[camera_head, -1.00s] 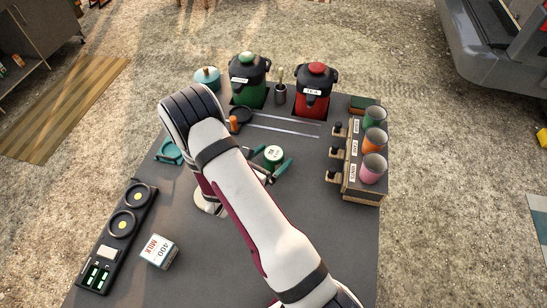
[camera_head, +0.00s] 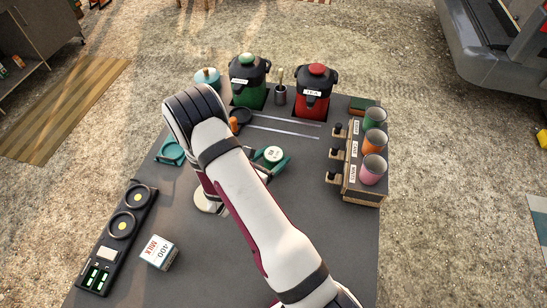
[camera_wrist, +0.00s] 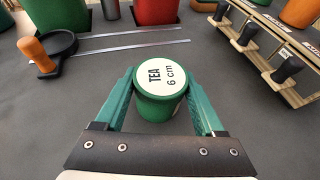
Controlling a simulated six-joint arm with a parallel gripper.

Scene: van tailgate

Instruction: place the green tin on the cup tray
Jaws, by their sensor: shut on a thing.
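The green tin (camera_head: 273,155), with a white lid reading "TEA 6 cm", stands upright near the middle of the dark table. My gripper (camera_wrist: 160,98) is shut on it, one green finger at each side; its dark palm is close in the wrist view. The tin's base appears at table level, but I cannot tell whether it still touches. A wooden cup rack (camera_head: 360,193) at the right edge holds green, orange and pink cups; no other cup tray is clear to me.
Green (camera_head: 247,83) and red (camera_head: 314,92) urns stand at the back, with metal rails (camera_head: 285,124) before them. A black pan (camera_head: 240,117) lies behind the tin. A milk carton (camera_head: 160,252) and black ringed panel (camera_head: 121,224) are at left. Table between tin and rack is clear.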

